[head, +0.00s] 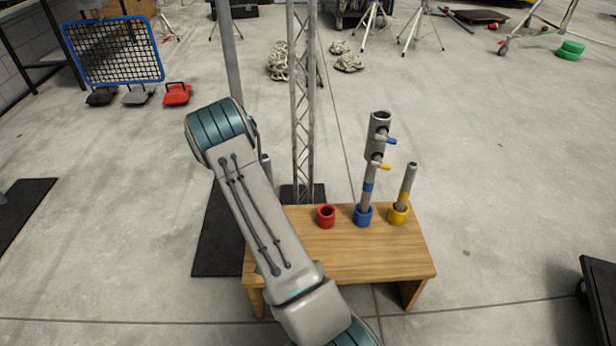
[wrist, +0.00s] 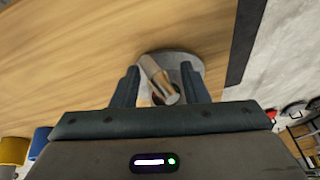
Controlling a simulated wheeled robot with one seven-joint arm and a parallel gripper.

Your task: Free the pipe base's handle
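The pipe base shows in the wrist view as a grey round disc (wrist: 184,61) on the wooden bench top. A short metallic cylinder (wrist: 157,77) stands out from it toward the camera, tilted in the picture; I cannot tell whether this is the handle. My gripper (wrist: 160,75) is open, with a dark finger on each side of the cylinder and visible gaps beside it.
The wooden bench (head: 370,258) carries a red cup (head: 326,217), a blue cup (head: 364,216) holding a tall pipe with coloured knobs (head: 376,140), and a yellow cup (head: 399,214) with a shorter pipe (head: 407,185). A lattice truss (head: 302,110) stands behind. The bench front is clear.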

